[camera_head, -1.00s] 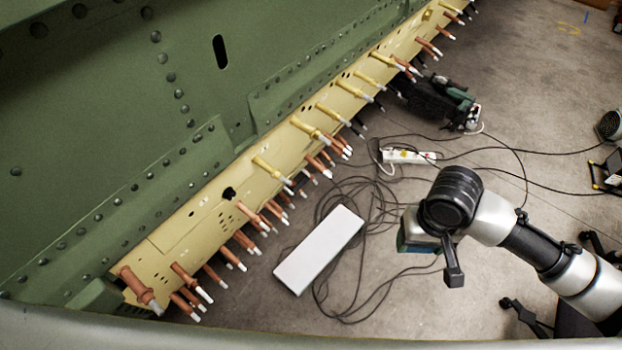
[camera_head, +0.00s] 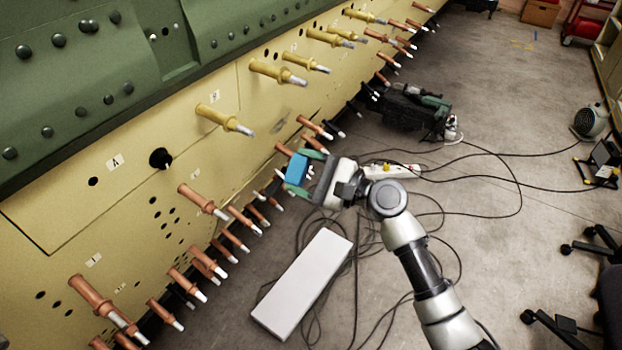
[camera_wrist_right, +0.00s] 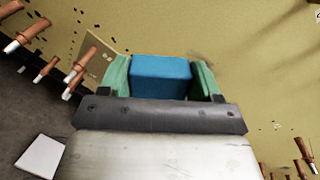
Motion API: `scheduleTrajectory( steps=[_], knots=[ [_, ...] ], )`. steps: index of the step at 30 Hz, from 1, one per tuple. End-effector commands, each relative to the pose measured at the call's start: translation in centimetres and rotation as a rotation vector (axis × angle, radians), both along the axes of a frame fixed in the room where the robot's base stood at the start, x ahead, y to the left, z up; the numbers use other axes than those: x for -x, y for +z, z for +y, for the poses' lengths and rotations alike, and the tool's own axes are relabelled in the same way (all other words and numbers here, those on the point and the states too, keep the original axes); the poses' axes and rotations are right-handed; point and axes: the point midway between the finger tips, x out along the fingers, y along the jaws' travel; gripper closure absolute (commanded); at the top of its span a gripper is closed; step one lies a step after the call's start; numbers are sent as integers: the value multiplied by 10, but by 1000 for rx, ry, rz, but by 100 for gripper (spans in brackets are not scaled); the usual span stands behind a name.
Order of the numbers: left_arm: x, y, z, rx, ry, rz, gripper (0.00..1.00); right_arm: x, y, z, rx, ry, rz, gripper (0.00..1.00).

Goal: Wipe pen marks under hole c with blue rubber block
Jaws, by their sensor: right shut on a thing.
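My right gripper (camera_head: 300,171) is shut on the blue rubber block (camera_head: 296,169), between its green fingers. In the right wrist view the block (camera_wrist_right: 161,76) sits squarely between the fingers, facing the yellow panel. The yellow panel (camera_head: 130,215) runs diagonally, with labels A (camera_head: 115,162) and one that looks like B (camera_head: 214,96). I cannot make out a label C. A faint grey smudge (camera_head: 284,123) shows on the panel, above and slightly left of the block. I cannot tell whether the block touches the panel. My left gripper is not in view.
Several copper pins (camera_head: 204,202) and yellow pins (camera_head: 225,120) stick out of the panel around the gripper. A white box (camera_head: 303,283) and loose cables lie on the floor. A power strip (camera_head: 390,171) lies behind the gripper.

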Motion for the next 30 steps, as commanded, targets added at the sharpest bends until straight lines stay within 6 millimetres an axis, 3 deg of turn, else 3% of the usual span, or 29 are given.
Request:
scheduleTrajectory(
  steps=[1,3,10,30],
  knots=[
    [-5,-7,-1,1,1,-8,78,-11,-7,-4,-51,-50,-27,56],
    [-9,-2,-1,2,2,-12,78,-22,-4,-10,-93,-98,-55,56],
    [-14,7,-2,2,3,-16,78,-36,3,-15,-134,-149,-91,56],
    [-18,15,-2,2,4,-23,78,-67,16,28,-131,-148,-90,56]
  ],
)
